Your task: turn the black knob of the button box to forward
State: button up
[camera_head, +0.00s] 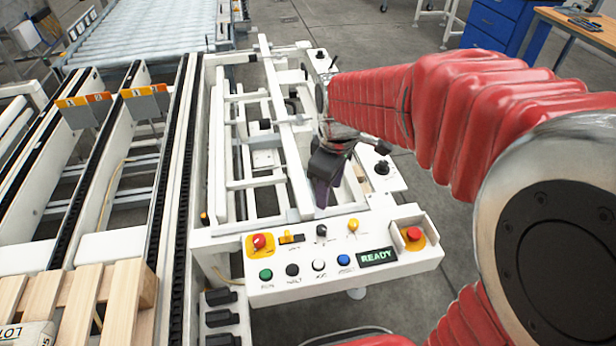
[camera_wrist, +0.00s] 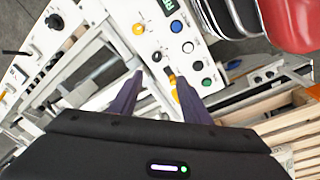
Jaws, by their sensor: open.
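The button box (camera_head: 300,285) is a white panel at the front of the machine. Its black knob (camera_head: 321,231) stands in the upper row, between a yellow switch and a yellow knob. In the wrist view the black knob (camera_wrist: 157,56) shows just beyond the gap between my fingertips. My gripper (camera_head: 322,200) points down above and behind the knob, apart from it. In the wrist view my gripper (camera_wrist: 159,80) is open, with two dark purple fingers and nothing between them. The knob's exact pointer direction is too small to tell.
Near the knob are a yellow knob (camera_head: 353,225), a red emergency button (camera_head: 259,241), and a green READY display (camera_head: 377,256). A raised guard holds another red button (camera_head: 414,234). A black joystick (camera_head: 382,168) stands behind. Wooden pallet boards (camera_head: 85,305) lie at left.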

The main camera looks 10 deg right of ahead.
aim_at(321, 228)
jog(key=w+f+n+g, duration=0.1)
jog(key=w+f+n, duration=0.2)
jog(key=f, duration=0.3)
jog(key=shift+w, duration=0.55)
notch_tip(321, 228, down, 14)
jog(key=shift+r, duration=0.15)
dwell(0.4)
jog(key=c, duration=1)
jog(key=shift+c, duration=0.2)
